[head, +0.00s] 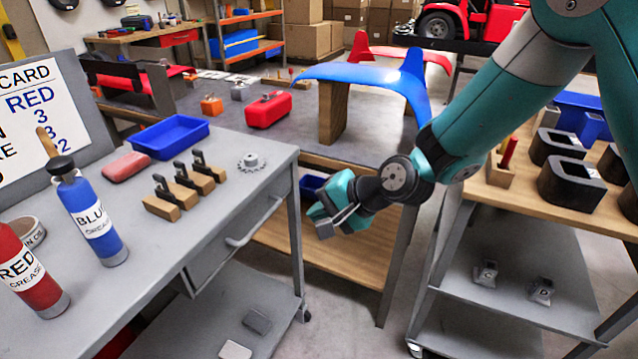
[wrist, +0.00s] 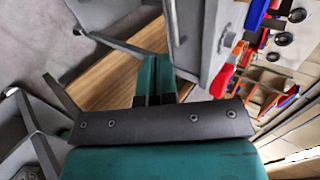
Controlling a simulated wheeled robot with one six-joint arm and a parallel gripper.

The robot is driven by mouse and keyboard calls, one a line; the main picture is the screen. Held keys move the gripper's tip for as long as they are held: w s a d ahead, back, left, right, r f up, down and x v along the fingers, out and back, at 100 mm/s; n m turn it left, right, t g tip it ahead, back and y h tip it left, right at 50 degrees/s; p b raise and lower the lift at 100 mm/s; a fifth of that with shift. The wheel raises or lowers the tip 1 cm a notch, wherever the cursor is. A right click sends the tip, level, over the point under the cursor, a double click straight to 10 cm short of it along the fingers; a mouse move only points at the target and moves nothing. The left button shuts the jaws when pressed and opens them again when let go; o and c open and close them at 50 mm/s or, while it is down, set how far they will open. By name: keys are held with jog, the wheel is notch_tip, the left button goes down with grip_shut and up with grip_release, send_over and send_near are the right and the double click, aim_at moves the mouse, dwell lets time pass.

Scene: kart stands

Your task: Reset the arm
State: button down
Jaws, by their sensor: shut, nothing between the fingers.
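My gripper (head: 328,218) hangs in the gap between the grey cart on the left and the wooden-topped stand on the right. It is shut and empty. In the wrist view its two teal fingers (wrist: 154,80) lie side by side with nothing between them. My teal arm reaches in from the upper right of the head view, and the gripper points down to the left. It appears apart from the cart and the shelf behind it.
The grey cart (head: 225,213) holds a blue grease bottle (head: 92,220), a red grease bottle (head: 30,275), a blue tray (head: 168,137), clamps on wooden blocks (head: 172,195) and a gear (head: 251,163). Black parts (head: 570,186) stand on the right stand. A blue fairing (head: 365,76) stands behind.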

jog(key=s+d+r+n+g+h+p, duration=0.1)
jog(key=s+d+r+n+p, duration=0.2)
jog(key=r, duration=0.4)
jog(key=s+d+r+n+g+h+p, duration=0.1)
jog(key=s+d+r+n, duration=0.1)
jog(key=s+r, duration=0.35)
jog(key=s+d+r+n+g+h+p, duration=0.1)
jog(key=s+d+r+n+p, duration=0.1)
jog(key=s, duration=0.6)
jog(key=s+d+r+n+g+h+p, duration=0.1)
jog(key=s+d+r+n+h+p, duration=0.1)
jog(key=s+d+r+n, duration=0.3)
notch_tip(320, 180, up, 3)
jog(key=s+d, duration=0.2)
jog(key=shift+s, duration=0.35)
